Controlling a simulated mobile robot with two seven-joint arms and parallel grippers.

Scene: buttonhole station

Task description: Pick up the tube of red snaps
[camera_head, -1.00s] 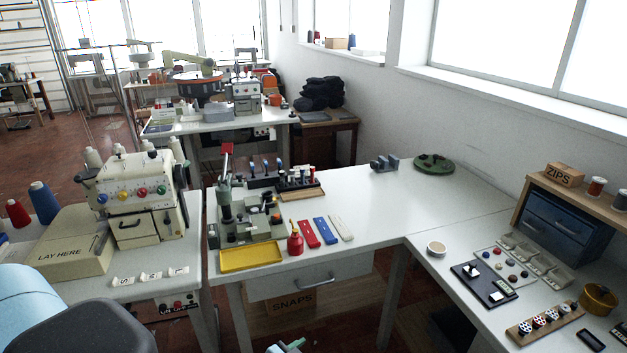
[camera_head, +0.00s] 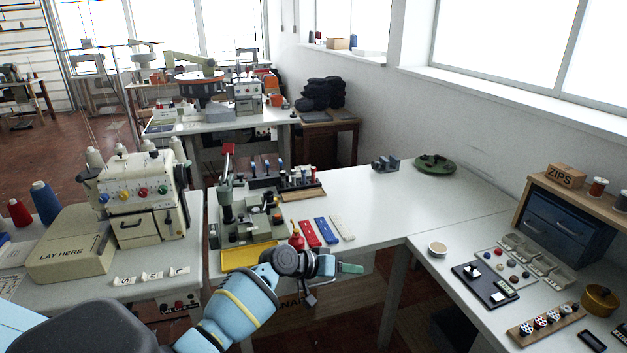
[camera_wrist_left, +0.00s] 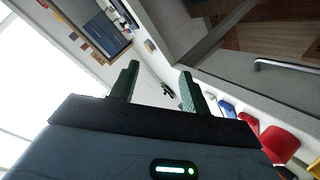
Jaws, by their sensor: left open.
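The tube of red snaps (camera_head: 311,234) lies flat near the front edge of the white table, left of a blue tube (camera_head: 325,230) and a white tube (camera_head: 342,228). In the left wrist view the red tube (camera_wrist_left: 247,122) shows at the right edge, beside the blue tube (camera_wrist_left: 226,107). My left gripper (camera_head: 332,284) is open and empty, in front of the table edge and nearer the camera than the tubes. Its two green fingers (camera_wrist_left: 158,82) stand apart with nothing between them. My right gripper is out of view.
A red oil can (camera_head: 297,242) stands just left of the red tube, partly hidden by my left wrist. A yellow tray (camera_head: 236,257) and the snap press (camera_head: 228,208) are further left. A drawer handle (camera_wrist_left: 285,65) hangs below the edge.

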